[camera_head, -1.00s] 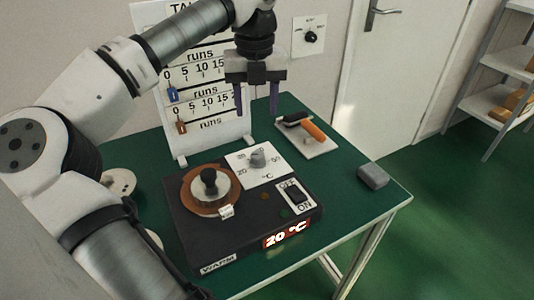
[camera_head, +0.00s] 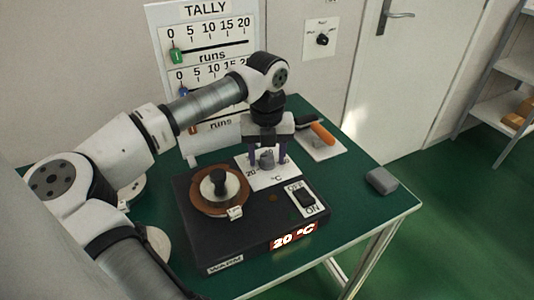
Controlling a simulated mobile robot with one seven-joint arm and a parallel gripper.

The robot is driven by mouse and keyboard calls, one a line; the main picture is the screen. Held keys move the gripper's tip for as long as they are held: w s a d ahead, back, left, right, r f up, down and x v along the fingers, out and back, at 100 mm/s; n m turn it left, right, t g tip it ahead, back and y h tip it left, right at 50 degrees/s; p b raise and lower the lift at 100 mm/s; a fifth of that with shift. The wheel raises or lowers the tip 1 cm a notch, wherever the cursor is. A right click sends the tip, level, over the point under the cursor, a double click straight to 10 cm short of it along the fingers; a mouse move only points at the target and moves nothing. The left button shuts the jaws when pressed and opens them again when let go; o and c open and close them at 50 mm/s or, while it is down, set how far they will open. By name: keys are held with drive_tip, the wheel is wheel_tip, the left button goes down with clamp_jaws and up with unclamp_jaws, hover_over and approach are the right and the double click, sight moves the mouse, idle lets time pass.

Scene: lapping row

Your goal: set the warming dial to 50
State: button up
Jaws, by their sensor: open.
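The warming dial (camera_head: 266,160) is a grey knob on a white plate (camera_head: 278,181) at the back right of the black warming unit (camera_head: 247,241). Its scale shows 20 at the left and °C below; part of the scale is hidden by my gripper. The unit's red display (camera_head: 293,236) reads 20 °C. My gripper (camera_head: 268,161) points down over the dial, open, with one dark finger on each side of the knob. I cannot tell whether the fingers touch it.
An OFF/ON switch (camera_head: 305,198) sits right of the dial. A copper plate with a black-knobbed disc (camera_head: 219,184) is at the left. A tally board (camera_head: 207,60) stands behind. An orange-handled tool (camera_head: 322,133) and a grey block (camera_head: 381,181) lie to the right.

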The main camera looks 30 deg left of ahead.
drive_tip(key=c, duration=1)
drive_tip(key=shift+o, duration=0.2)
